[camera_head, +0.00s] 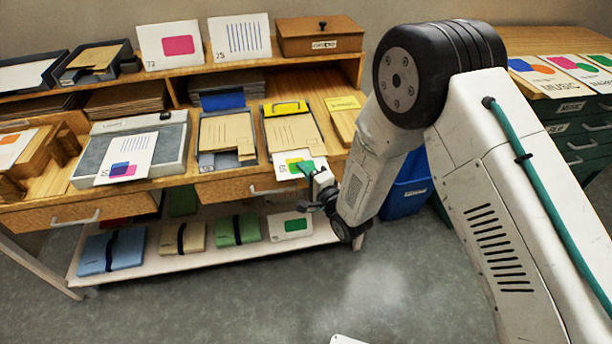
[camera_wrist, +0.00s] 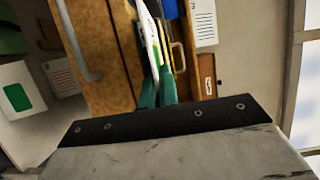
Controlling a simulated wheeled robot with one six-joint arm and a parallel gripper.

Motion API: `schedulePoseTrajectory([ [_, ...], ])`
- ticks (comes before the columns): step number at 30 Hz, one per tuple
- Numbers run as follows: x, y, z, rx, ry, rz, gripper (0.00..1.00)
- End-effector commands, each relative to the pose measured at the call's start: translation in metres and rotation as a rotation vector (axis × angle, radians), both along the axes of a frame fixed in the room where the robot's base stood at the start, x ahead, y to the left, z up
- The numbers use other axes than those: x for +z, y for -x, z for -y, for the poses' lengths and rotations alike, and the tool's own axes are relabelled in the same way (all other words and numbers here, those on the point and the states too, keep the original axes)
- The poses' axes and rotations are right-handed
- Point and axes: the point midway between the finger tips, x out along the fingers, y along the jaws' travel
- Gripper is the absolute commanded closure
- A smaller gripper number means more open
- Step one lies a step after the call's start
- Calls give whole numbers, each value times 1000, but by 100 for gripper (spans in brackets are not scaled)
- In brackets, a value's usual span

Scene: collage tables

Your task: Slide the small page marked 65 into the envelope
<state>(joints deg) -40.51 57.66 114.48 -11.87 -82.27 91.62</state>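A small white page (camera_head: 287,158) with yellow, green and other coloured shapes is at the front of the tray with the yellow clip. Its number cannot be read. My gripper (camera_head: 307,169) is at its right edge, with teal fingers close together. In the wrist view the page (camera_wrist: 148,32) shows nearly edge-on, running down between the fingertips (camera_wrist: 157,80), which appear shut on it. A tan envelope (camera_head: 292,134) lies in that tray just behind the page. I cannot tell whether the page's far edge is inside the envelope. Another tan envelope (camera_head: 226,132) lies in the tray to the left.
A grey board (camera_head: 88,160) holds a page with blue and pink squares (camera_head: 128,158). A wooden box (camera_head: 320,36) and two upright cards stand on the upper shelf. Wrapped bundles lie on the low shelf (camera_head: 150,262). A blue bin (camera_head: 408,190) is behind my arm. The floor in front is clear.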

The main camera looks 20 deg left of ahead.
Motion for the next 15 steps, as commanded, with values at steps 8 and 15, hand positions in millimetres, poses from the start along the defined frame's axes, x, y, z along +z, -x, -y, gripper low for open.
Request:
schedulePoseTrajectory([
  [8, 1, -17, -11, 0, -2, 1, 100],
  [15, 0, -31, -19, 0, 0, 1, 100],
])
